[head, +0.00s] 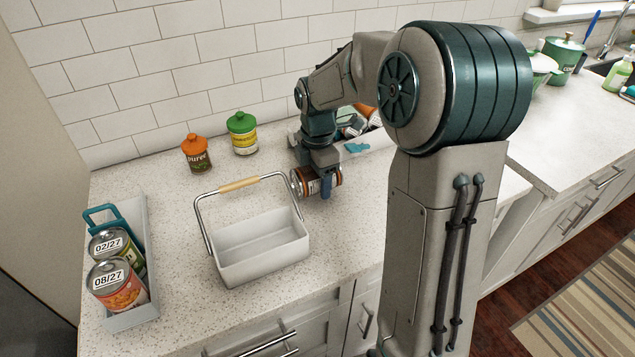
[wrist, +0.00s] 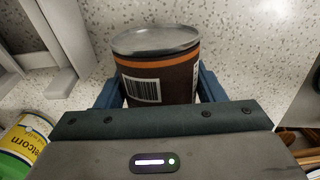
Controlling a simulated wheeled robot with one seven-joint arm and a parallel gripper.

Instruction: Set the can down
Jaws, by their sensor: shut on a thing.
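The can (head: 314,181) is brown with an orange band, and lies on its side in my gripper, above or at the counter just right of the white basket; I cannot tell whether it touches the counter. In the wrist view the can (wrist: 158,75) shows its silver end, a barcode and the orange band. My gripper (head: 322,187) is shut on it, with a blue finger on each side in the wrist view (wrist: 158,92). The speckled counter (head: 345,235) is bare in front of the can.
A white basket (head: 262,252) with a raised wooden handle stands left of the can. A grey rack (head: 133,318) holds two cans at far left. An orange-lidded jar (head: 196,155) and a green-lidded jar (head: 243,135) stand near the wall. A white bin (head: 375,142) is behind my arm.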

